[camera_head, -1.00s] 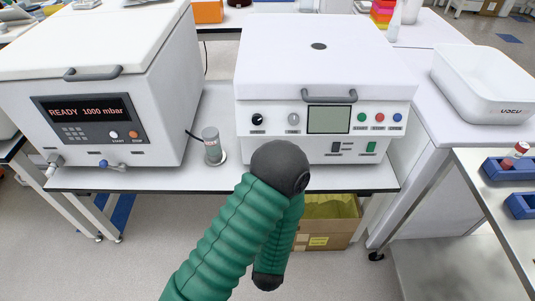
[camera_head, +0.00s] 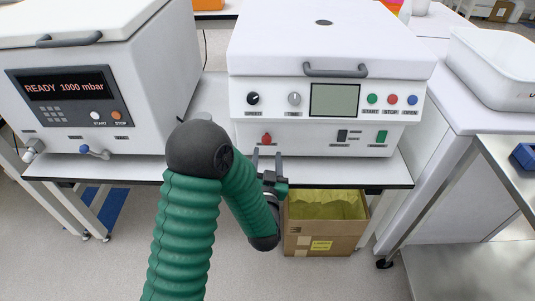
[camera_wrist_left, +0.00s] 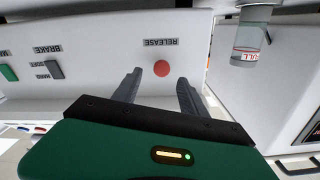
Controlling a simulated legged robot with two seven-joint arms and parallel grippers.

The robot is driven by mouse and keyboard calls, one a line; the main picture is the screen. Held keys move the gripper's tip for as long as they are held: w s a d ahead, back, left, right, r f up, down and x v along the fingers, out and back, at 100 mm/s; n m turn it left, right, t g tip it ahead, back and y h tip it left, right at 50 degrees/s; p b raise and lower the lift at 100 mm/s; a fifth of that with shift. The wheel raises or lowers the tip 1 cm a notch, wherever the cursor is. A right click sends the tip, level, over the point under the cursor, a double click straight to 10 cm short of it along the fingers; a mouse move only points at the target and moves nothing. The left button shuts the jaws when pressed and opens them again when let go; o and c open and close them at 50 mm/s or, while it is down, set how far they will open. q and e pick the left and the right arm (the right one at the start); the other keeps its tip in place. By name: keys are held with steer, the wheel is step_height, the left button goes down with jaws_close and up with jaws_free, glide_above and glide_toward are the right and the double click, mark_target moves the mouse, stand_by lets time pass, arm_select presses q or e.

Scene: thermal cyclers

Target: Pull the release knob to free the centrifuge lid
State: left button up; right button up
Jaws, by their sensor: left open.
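The white centrifuge (camera_head: 330,75) stands on the bench with its lid (camera_head: 325,40) down and a grey handle at its front edge. The red release knob (camera_head: 266,139) is low on the left of its front panel. It also shows in the left wrist view (camera_wrist_left: 162,69), beside an upside-down RELEASE label. My left gripper (camera_head: 267,154) is open, its two fingers pointing at the panel just below the knob in the head view. In the wrist view the knob lies beyond and between the fingertips (camera_wrist_left: 160,78), with nothing gripped. My right gripper is not in view.
A white device (camera_head: 80,75) reading READY 1000 mbar stands to the left. A clear container with a FULL label (camera_wrist_left: 251,40) shows in the wrist view. A cardboard box (camera_head: 325,225) sits under the bench. A white tub (camera_head: 490,70) is at right.

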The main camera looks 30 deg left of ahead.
mark_target(267, 142)
arm_select(q)
steer(key=b+x, duration=0.1)
steer(key=x, duration=0.5)
steer(key=shift+a, duration=0.25)
steer(key=shift+d+r, duration=0.1)
steer(key=shift+s, duration=0.1)
jaws_close()
stand_by(0.8)
